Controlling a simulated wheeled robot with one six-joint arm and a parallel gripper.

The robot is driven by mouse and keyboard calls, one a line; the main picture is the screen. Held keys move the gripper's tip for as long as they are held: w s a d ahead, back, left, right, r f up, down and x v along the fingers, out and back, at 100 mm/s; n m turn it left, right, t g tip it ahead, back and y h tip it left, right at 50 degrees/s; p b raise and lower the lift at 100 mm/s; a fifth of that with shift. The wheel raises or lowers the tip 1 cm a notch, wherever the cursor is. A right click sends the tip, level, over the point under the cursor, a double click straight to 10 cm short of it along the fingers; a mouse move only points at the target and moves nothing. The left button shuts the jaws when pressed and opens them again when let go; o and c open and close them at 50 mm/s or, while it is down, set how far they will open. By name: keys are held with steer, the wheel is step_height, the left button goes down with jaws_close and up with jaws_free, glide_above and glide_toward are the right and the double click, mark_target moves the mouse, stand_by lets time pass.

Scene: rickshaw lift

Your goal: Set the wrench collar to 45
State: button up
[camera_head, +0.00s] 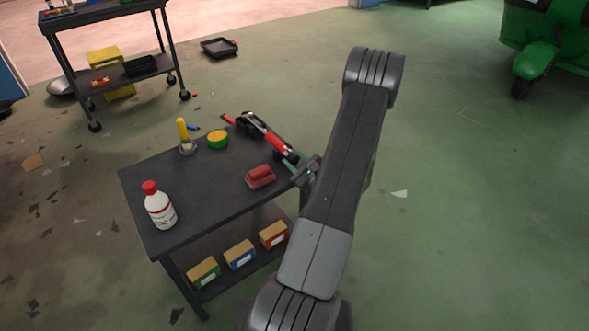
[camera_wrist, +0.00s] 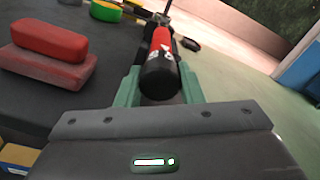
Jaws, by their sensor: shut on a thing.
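The wrench (camera_head: 276,143) has a red section and a dark end, and lies along the back right edge of the black cart top. In the wrist view its black rounded end (camera_wrist: 159,77) points at the camera, with the red part behind it. My gripper (camera_head: 298,163) is at the cart's right edge, and its green fingers (camera_wrist: 160,90) are shut on the wrench's near end from both sides. No collar scale or number can be read. The far end of the wrench is small and partly hidden.
A red block-shaped item (camera_head: 260,177) sits beside the gripper on the cart top (camera_head: 205,200). A white bottle (camera_head: 159,207), a green-yellow roll (camera_head: 218,139) and a yellow-handled tool (camera_head: 183,131) also stand there. Several small boxes fill the lower shelf. The floor at right is mostly clear.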

steer(key=shift+f+n+b, duration=0.1)
steer(key=shift+n+b, duration=1)
steer(key=shift+b, duration=0.2)
steer(key=o, duration=1)
steer(key=shift+s+d, duration=0.1)
steer(key=p+v, duration=0.1)
steer(key=v, duration=1.2)
steer(key=shift+s, duration=0.3)
steer(key=b+x, duration=0.1)
steer(key=x, duration=1.2)
steer(key=shift+w, duration=0.4)
